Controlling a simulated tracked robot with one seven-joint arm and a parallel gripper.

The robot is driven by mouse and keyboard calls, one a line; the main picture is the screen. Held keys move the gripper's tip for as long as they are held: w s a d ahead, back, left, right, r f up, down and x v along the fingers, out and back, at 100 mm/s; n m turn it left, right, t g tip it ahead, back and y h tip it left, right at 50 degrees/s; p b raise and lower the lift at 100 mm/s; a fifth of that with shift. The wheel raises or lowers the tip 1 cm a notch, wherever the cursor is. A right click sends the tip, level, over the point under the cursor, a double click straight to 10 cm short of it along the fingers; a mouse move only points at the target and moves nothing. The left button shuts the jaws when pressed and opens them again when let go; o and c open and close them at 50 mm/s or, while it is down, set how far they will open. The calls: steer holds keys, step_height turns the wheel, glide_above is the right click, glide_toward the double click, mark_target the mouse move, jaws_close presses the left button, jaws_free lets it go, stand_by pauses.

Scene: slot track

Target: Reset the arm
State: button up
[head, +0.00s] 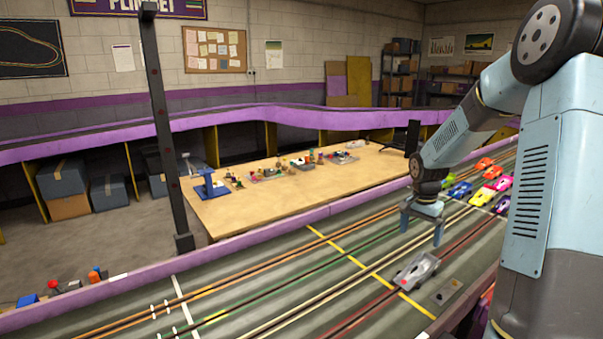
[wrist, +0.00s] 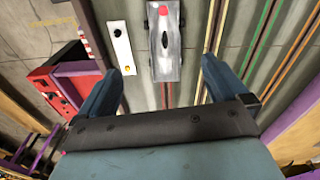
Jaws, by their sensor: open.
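My arm reaches in from the right in the head view, and my gripper (head: 423,228) hangs open and empty above the slot track (head: 240,291). In the wrist view my gripper (wrist: 158,88) shows two blue fingers spread wide with nothing between them. A silver-grey car (head: 415,271) sits on the track in front of my gripper, apart from the fingers. In the wrist view the silver car (wrist: 165,42) lies beyond the fingertips, with a red spot at its far end.
Several coloured cars (head: 484,196) stand farther along the track at the right. A purple wall (head: 270,222) edges the track. A wooden workbench (head: 300,190) with small items stands behind it. A dark post (head: 165,120) rises at left.

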steer(key=s+a+r+n+t+h, duration=0.1)
steer(key=s+a+r+n, duration=0.2)
steer(key=s+a+r, duration=0.35)
steer(key=s+a+r+n+t, duration=0.1)
steer(key=s+a+r+n, duration=0.15)
steer(key=s+r, duration=0.65)
steer(key=s+a+r+n+t+y, duration=0.1)
steer(key=s+a+r+n, duration=0.1)
steer(key=s, duration=0.5)
steer(key=s+a+r+n+t, duration=0.2)
steer(key=s+r, duration=0.2)
steer(key=s, duration=0.4)
steer(key=shift+s+a+y, duration=0.3)
steer(key=shift+y, duration=0.1)
steer(key=shift+n, duration=0.25)
